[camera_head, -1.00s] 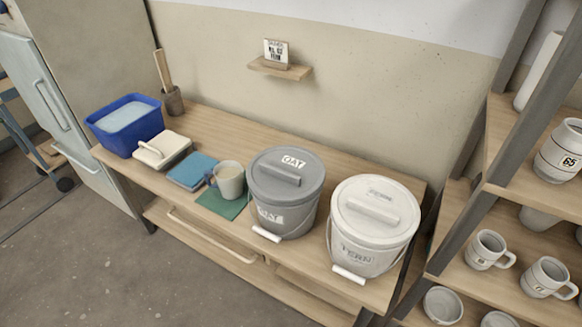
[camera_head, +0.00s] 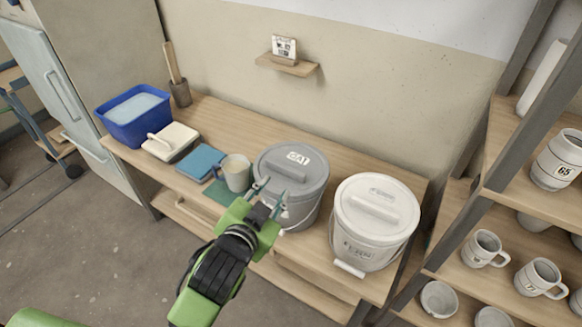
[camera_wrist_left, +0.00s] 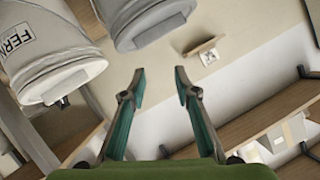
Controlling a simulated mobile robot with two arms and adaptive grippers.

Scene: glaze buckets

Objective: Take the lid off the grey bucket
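The grey bucket (camera_head: 300,215) stands on the wooden bench in the head view, with its grey lid (camera_head: 309,183) on top. The lid has a raised bar handle (camera_head: 289,173) and a white label. My left gripper (camera_head: 273,189) is in front of the bucket's left side, overlapping its lower wall and the lid's near edge; I cannot tell how far apart they are. In the left wrist view my gripper (camera_wrist_left: 159,76) is open and empty, its two fingers spread. The grey bucket (camera_wrist_left: 145,20) shows at the top there, partly cut off. My right gripper is not visible.
A white lidded bucket (camera_head: 372,239) stands close to the right of the grey one. A mug (camera_head: 236,173) is close on its left, with blue tiles (camera_head: 201,162) and a blue tub (camera_head: 136,120) farther left. A mug rack (camera_head: 507,180) rises at the right.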

